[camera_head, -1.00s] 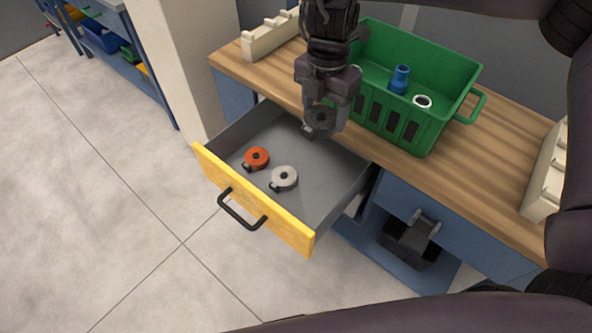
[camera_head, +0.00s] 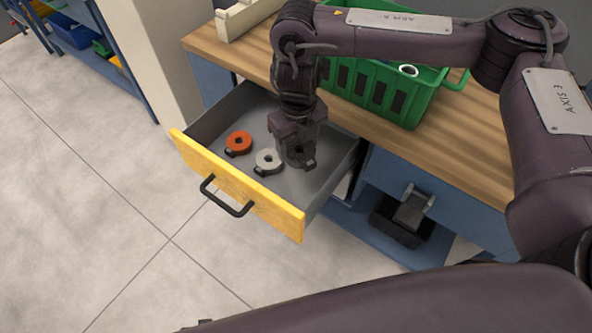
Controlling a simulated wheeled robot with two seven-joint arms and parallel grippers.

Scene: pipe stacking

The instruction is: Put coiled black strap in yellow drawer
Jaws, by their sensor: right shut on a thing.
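The yellow-fronted drawer (camera_head: 232,186) is pulled out of the workbench and open at the top. Inside it lie an orange coiled strap (camera_head: 238,143) and a white coiled strap (camera_head: 268,161). My right gripper (camera_head: 299,161) points down over the right part of the drawer. It is shut on the coiled black strap (camera_head: 302,152), which is dark and partly hidden by the fingers. I cannot tell whether the black strap touches the drawer floor. My left gripper is not in view.
A green crate (camera_head: 405,112) stands on the wooden bench top (camera_head: 450,139), with a white ring showing in it. A cream rack (camera_head: 246,17) stands at the bench's back left. A black bin (camera_head: 398,222) sits on the shelf below. Blue shelving stands at the far left.

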